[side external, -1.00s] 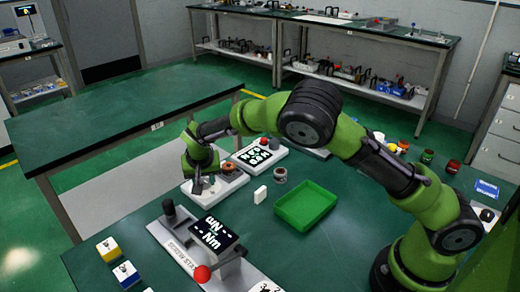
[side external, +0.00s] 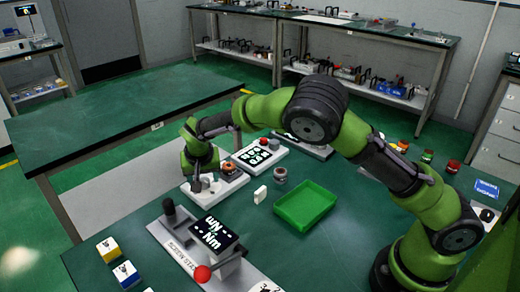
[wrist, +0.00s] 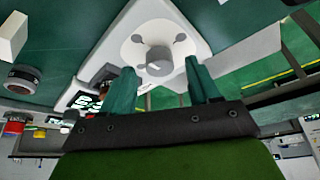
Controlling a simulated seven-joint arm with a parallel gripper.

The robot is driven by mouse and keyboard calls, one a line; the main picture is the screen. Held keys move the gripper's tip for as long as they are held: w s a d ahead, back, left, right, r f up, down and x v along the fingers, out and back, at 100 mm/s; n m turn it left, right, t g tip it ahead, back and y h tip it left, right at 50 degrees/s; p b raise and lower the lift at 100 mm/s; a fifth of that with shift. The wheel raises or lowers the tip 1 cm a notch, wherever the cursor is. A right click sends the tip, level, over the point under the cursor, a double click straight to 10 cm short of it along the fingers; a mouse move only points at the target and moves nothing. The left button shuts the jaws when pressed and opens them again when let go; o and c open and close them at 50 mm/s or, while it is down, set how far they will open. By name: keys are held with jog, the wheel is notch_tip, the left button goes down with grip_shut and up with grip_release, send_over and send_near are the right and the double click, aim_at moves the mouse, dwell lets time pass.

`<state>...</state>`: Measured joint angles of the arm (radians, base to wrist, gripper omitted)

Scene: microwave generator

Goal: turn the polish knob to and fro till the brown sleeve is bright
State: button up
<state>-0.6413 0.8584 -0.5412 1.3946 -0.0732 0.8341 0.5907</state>
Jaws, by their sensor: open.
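The polish knob (wrist: 159,60) is a small grey knob on a round white dial, set in a white unit (wrist: 196,22) that also shows in the side external view (side external: 212,190). My gripper (wrist: 160,66) is open, its two teal fingers on either side of the knob in the wrist view. I see gaps on both sides, and I cannot tell how deep the fingertips reach. In the side external view my gripper (side external: 203,183) points down over the unit. A brown ring-shaped part (side external: 229,168), apparently the sleeve, sits at the unit's far right end; its finish is too small to judge.
A white panel with a black display (side external: 258,155) stands behind the unit. A small white block (side external: 260,194), a round grey can (side external: 280,175) and an empty green tray (side external: 305,205) are to the right. The screw station (side external: 205,250), with a red ball lever, is in front.

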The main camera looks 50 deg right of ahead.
jog(key=v, duration=1.5)
jog(key=shift+s+r, duration=0.1)
jog(key=shift+r, duration=0.05)
jog(key=s+d+r+n+t+y, duration=0.1)
jog(key=s+d+r, duration=0.1)
jog(key=s, duration=0.6)
jog(key=s+d+r+n+t+y, duration=0.1)
jog(key=s+d+r+y, duration=0.1)
jog(key=s+d, duration=0.3)
jog(key=s+d+r+t+y, duration=0.1)
jog(key=s+d+r, duration=0.1)
jog(key=s, duration=1.1)
jog(key=shift+s+d+n+t, duration=0.3)
jog(key=shift+d+n, duration=0.1)
jog(key=shift+d, duration=0.45)
